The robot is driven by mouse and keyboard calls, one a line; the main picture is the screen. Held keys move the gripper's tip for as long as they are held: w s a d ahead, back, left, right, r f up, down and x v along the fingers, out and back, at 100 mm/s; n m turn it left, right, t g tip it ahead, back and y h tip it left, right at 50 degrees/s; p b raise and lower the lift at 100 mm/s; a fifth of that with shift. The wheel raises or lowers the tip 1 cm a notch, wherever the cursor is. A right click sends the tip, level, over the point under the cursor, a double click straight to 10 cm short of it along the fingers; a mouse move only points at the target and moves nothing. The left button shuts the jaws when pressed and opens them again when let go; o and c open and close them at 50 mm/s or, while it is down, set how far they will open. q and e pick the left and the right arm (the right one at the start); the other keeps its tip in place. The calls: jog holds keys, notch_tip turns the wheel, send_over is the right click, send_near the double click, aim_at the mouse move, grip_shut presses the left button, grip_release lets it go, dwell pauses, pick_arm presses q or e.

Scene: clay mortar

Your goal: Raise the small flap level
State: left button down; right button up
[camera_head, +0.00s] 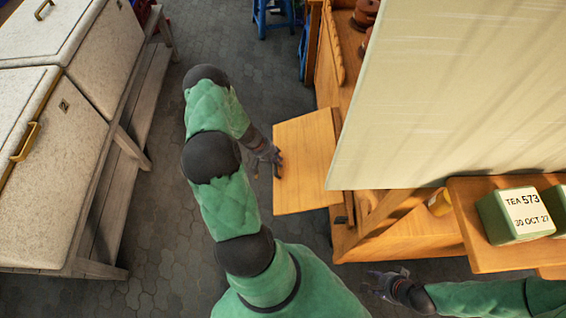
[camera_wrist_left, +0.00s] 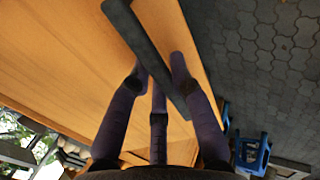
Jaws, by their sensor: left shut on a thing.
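The small flap (camera_head: 306,165) is a plain wooden panel sticking out from the left side of a wooden stall. Its broad face shows from above, and it looks roughly level; its exact tilt is hard to judge. My left gripper (camera_head: 274,158) is at its outer left edge. In the left wrist view, my left gripper (camera_wrist_left: 160,75) has its fingers closed around a dark bar (camera_wrist_left: 140,35) against the wooden face. My right gripper (camera_head: 386,285) is low at the bottom right, apart from the flap; its fingers are too small to read.
A pale cloth sheet (camera_head: 450,90) hangs over the stall beside the flap. A wooden shelf (camera_head: 480,252) with green tea boxes (camera_head: 515,216) is at the right. Pale chests (camera_head: 50,130) stand at the left. Grey paving (camera_head: 160,230) between is clear.

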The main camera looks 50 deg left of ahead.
pick_arm(q)
notch_tip(320, 180, up, 12)
jog(key=p, duration=0.5)
jog(key=shift+a+g+y+p, duration=0.15)
jog(key=shift+g+y+p, duration=0.15)
jog(key=shift+p, duration=0.1)
jog(key=shift+s, duration=0.1)
jog(key=c, duration=1.4)
grip_release()
jog(key=o, duration=0.3)
jog(key=v, duration=1.1)
jog(key=shift+r, duration=0.45)
